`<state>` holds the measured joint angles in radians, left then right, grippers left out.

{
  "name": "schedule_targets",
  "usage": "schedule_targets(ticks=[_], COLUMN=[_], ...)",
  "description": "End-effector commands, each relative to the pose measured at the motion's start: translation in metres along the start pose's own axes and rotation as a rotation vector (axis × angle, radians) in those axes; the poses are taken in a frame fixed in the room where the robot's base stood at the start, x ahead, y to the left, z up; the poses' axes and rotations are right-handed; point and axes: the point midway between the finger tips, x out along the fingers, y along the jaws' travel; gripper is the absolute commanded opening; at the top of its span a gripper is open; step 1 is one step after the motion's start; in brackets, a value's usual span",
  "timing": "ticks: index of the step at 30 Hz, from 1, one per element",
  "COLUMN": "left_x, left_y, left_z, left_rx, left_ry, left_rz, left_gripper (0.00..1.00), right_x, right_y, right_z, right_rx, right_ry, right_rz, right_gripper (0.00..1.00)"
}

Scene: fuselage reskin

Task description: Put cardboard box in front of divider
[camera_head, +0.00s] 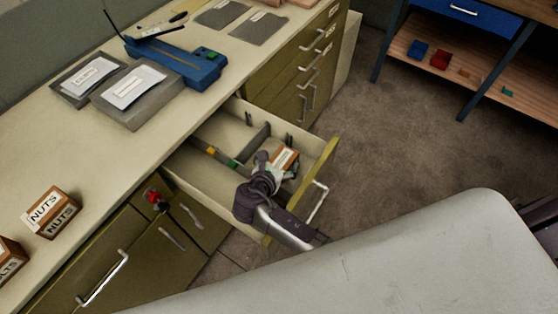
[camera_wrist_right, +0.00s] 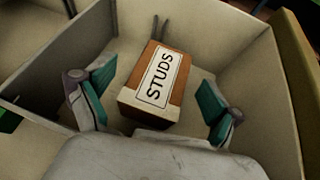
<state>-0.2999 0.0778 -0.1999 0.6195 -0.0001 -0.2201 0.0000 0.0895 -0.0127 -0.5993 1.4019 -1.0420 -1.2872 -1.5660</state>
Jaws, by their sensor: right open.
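A brown cardboard box with a white STUDS label (camera_wrist_right: 157,80) lies on the drawer floor; it also shows in the head view (camera_head: 286,157). My right gripper (camera_head: 271,167) reaches down into the open drawer (camera_head: 326,150). In the right wrist view its teal-padded fingers (camera_wrist_right: 155,98) are open, one on each side of the box's near end, with gaps to it. A grey divider (camera_head: 228,163) runs inside the drawer, and a shorter cross piece (camera_head: 259,138) meets it. The box is on the handle side of the long divider. My left gripper is out of view.
Dark thin tools (camera_wrist_right: 158,27) stand beyond the box in the drawer. On the counter (camera_head: 135,165) are a NUTS box (camera_head: 51,212), grey trays with papers and a blue device (camera_head: 178,62). A pale rounded surface fills the lower right. Open floor (camera_head: 410,140) lies beyond the drawer.

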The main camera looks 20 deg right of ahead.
Motion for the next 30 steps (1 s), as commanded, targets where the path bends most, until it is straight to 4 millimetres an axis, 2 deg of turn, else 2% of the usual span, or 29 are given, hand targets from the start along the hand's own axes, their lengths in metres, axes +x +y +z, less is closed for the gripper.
schedule_targets(ticks=[5, 12, 18, 24, 30], left_x=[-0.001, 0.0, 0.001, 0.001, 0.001], left_y=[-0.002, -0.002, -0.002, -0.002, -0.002], left_z=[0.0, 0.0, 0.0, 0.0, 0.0], left_rx=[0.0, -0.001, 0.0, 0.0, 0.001], left_ry=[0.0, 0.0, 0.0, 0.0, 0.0], left_rz=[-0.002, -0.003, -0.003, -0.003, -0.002], left_gripper=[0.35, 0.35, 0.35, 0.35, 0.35], right_x=[-0.019, -0.07, -0.105, -0.12, -0.121], right_y=[0.001, 0.001, 0.001, 0.0, 0.0], right_z=[0.0, 0.0, 0.0, 0.001, 0.001], right_rx=[0.0, 0.003, 0.002, 0.001, 0.0], right_ry=[0.002, 0.003, 0.001, 0.0, -0.001], right_rz=[0.003, 0.003, 0.002, 0.0, 0.0], right_gripper=[0.92, 0.92, 0.92, 0.92, 0.92])
